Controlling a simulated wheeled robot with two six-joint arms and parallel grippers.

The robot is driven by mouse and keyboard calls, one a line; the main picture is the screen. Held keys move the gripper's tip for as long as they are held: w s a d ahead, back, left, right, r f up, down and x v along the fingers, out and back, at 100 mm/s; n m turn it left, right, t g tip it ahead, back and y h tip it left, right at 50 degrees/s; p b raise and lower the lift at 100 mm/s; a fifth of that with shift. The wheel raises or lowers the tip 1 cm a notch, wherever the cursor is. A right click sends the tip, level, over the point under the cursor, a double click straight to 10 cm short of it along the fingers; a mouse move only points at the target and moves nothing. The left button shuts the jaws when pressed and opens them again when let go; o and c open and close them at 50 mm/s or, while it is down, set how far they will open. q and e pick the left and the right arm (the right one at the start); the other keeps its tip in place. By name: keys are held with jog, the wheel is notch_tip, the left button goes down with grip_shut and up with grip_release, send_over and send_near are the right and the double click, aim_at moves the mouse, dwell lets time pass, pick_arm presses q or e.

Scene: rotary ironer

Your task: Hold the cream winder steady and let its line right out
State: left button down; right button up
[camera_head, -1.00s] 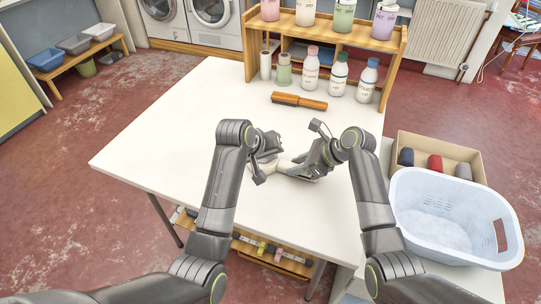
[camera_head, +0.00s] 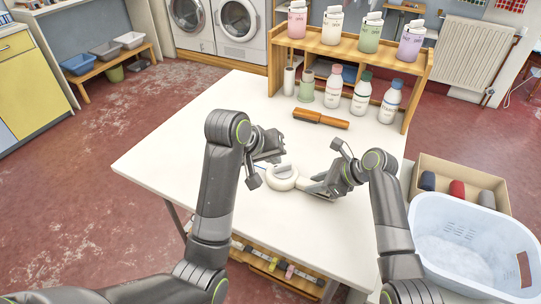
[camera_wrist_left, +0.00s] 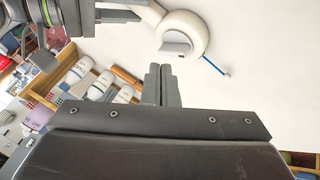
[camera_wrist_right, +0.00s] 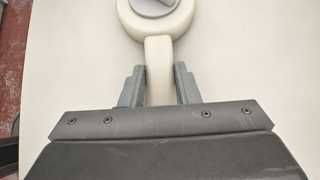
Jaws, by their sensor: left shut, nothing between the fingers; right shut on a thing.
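The cream winder (camera_head: 283,178) is a round ring-shaped body with a straight handle, over the white table. My right gripper (camera_head: 314,188) is shut on its handle; the right wrist view shows the handle (camera_wrist_right: 159,62) between the two fingers. In the left wrist view the winder (camera_wrist_left: 196,30) has a grey block at its hub, and a short blue line (camera_wrist_left: 212,64) with a small pale end sticks out from its rim. My left gripper (camera_wrist_left: 160,75) is shut and empty, close beside the winder; in the head view it is just behind it (camera_head: 280,155).
Several bottles stand before a wooden shelf (camera_head: 345,55). A white laundry basket (camera_head: 470,225) and a cardboard box (camera_head: 463,170) are at the right. The table's left part is clear.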

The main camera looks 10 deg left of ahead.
pick_arm(q)
jog(key=c, duration=2.2)
grip_release()
jog(key=shift+s+a+r, duration=0.15)
jog(key=shift+s+r, duration=0.05)
jog(key=shift+r, duration=0.15)
jog(key=c, duration=1.9)
grip_release()
jog(key=shift+s+r, duration=0.1)
jog(key=shift+c, duration=0.2)
jog(key=shift+o, duration=1.3)
jog(key=shift+a+m, duration=0.1)
jog(key=shift+m, duration=0.2)
jog(key=shift+o, duration=1.1)
jog(key=shift+f+m, duration=0.35)
jog(key=shift+m, duration=0.05)
jog(key=m+h, duration=0.7)
jog(key=m, duration=0.5)
send_near(280, 165)
jog(key=shift+m+t, duration=0.3)
jog(key=shift+t, duration=0.1)
jog(key=x, duration=1.1)
jog(key=shift+s+f, duration=0.1)
jog(key=shift+s, duration=0.2)
jog(key=shift+h, duration=0.3)
